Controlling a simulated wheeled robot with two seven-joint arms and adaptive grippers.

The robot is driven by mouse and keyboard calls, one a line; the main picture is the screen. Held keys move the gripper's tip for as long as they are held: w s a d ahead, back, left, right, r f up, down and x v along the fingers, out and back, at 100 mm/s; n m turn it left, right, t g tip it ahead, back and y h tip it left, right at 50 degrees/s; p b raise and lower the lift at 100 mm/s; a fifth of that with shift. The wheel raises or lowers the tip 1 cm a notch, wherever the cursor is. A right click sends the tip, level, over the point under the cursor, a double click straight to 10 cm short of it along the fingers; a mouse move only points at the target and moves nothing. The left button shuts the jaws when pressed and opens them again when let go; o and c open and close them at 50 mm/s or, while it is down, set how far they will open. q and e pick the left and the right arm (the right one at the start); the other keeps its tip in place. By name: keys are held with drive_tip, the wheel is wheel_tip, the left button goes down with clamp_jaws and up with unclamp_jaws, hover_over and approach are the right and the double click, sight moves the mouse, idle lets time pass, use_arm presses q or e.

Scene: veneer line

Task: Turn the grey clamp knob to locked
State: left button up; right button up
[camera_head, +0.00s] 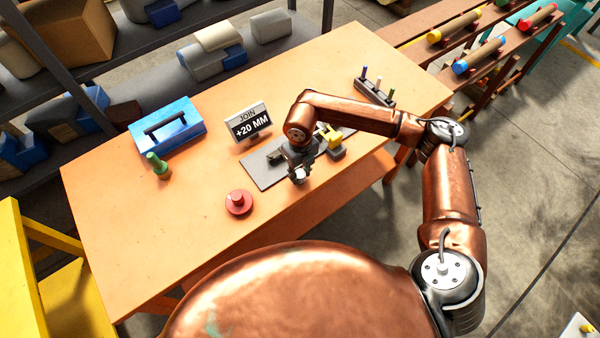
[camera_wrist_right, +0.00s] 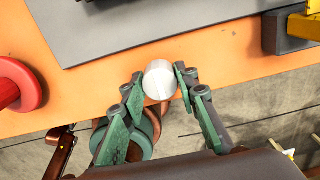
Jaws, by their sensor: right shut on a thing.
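The grey clamp knob, a pale round cap, shows between my right fingertips in the right wrist view (camera_wrist_right: 160,80) and at the gripper's end in the head view (camera_head: 299,176). My right gripper (camera_head: 300,168) is shut on it, one green finger on each side, in the right wrist view (camera_wrist_right: 160,83). The knob is near the front edge of the grey plate (camera_head: 262,171). What lies under the knob is hidden, and I cannot tell its lock state. My left gripper is not in view.
A red round knob (camera_head: 238,202) is left of the gripper. A yellow piece (camera_head: 329,137) on a dark block is just right. A sign (camera_head: 248,122) reads "JOIN +20 MM". A blue toolbox (camera_head: 167,134) and green bottle-shaped piece (camera_head: 158,166) stand left. The table's front left is clear.

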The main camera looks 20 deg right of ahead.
sight(300, 173)
drive_tip(key=o, duration=1.1)
drive_tip(key=shift+o, duration=0.2)
wheel_tip(300, 173, up, 12)
idle(0.4)
